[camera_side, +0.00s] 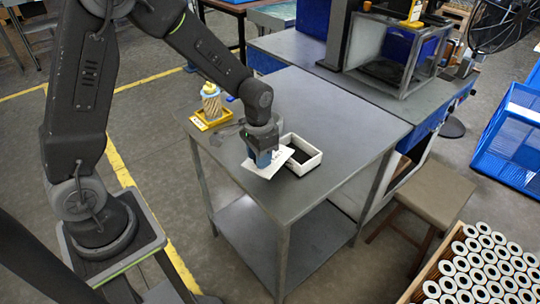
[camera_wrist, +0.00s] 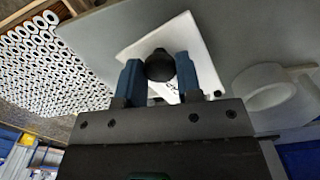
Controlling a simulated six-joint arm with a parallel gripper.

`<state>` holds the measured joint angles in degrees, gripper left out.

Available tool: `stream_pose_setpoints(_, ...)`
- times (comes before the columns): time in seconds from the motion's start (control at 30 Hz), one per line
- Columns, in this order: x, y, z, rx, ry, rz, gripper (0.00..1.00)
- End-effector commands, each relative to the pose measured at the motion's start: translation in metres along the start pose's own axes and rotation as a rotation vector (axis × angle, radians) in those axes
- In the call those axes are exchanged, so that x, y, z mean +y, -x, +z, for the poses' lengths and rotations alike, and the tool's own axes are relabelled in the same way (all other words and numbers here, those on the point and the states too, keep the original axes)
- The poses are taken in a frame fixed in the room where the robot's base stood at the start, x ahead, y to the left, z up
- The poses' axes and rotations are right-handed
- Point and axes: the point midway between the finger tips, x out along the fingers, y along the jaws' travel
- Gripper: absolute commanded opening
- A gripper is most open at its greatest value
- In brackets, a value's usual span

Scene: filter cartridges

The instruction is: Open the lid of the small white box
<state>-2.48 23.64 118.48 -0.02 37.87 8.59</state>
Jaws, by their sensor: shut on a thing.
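The small white box (camera_side: 316,160) stands on the grey metal table, open at the top with a dark inside. Its white lid (camera_side: 257,170) is off the opening, at the box's left side in the side view. My gripper (camera_side: 265,158) is over the lid. In the wrist view, the blue fingers of my gripper (camera_wrist: 160,75) are shut on the black knob (camera_wrist: 160,65) of the white lid (camera_wrist: 186,32), which has dark marks on it. I cannot tell whether the lid touches the table or the box.
A yellow tray (camera_side: 200,124) with a filter cartridge (camera_side: 211,102) stands at the table's back left. A clear-fronted cabinet (camera_side: 398,50) stands on the bench behind. The table's front and right (camera_side: 345,115) are clear. A white rounded thing (camera_wrist: 262,92) shows at the right in the wrist view.

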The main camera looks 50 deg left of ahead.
Motion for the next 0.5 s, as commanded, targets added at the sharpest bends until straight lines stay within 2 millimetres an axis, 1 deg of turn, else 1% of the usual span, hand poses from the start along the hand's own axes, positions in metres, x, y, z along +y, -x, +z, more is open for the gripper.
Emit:
stream_pose_setpoints(0.2, -0.011, 0.0, 0.008, 0.0, -0.118, 0.0, 0.0)
stream_pose_setpoints(0.5, -0.018, 0.0, 0.012, 0.0, -0.193, 0.0, 0.0)
